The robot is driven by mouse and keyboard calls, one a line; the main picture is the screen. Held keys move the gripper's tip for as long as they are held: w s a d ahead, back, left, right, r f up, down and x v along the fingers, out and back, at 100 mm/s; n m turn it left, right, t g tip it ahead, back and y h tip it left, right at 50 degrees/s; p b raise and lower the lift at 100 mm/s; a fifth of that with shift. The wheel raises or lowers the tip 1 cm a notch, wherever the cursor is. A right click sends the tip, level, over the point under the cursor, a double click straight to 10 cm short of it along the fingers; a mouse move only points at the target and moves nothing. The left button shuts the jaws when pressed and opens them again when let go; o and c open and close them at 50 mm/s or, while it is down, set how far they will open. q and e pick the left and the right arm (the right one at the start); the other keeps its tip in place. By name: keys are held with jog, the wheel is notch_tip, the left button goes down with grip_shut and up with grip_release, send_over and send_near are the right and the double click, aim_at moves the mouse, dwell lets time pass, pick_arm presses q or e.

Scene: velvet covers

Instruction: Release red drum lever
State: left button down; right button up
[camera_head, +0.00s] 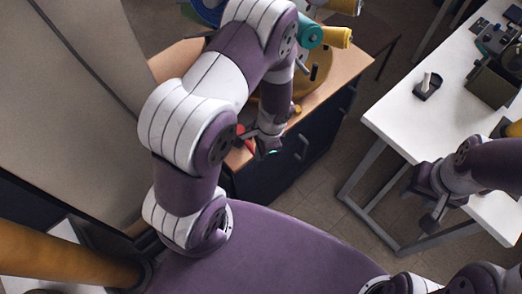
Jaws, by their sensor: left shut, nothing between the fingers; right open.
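A small red part (248,147) shows at the front edge of the wooden cabinet top, mostly hidden behind my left arm. I cannot tell whether it is the red drum lever. My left gripper (266,151) is shut and empty, just right of the red part at the cabinet's front edge. I cannot tell whether they touch. A large yellow round body (317,80) stands on the cabinet behind my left forearm, partly hidden. My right gripper (431,219) is open and empty, beside the white table's near edge, far from the red part.
The wooden-topped cabinet (340,66) has dark doors with a handle. A teal cylinder (310,36) and a yellow cylinder (337,37) stick out above it. The white table (400,115) at right carries a small black holder (428,87) and a dark green device (494,80). Floor is free between them.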

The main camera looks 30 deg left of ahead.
jog(key=shift+s+a, duration=0.1)
jog(key=shift+s, duration=0.1)
dwell(0.6)
notch_tip(320, 180, up, 10)
jog(key=p, duration=0.9)
jog(key=shift+d+f+p, duration=0.15)
jog(key=shift+d+p, duration=0.05)
jog(key=shift+p, duration=0.15)
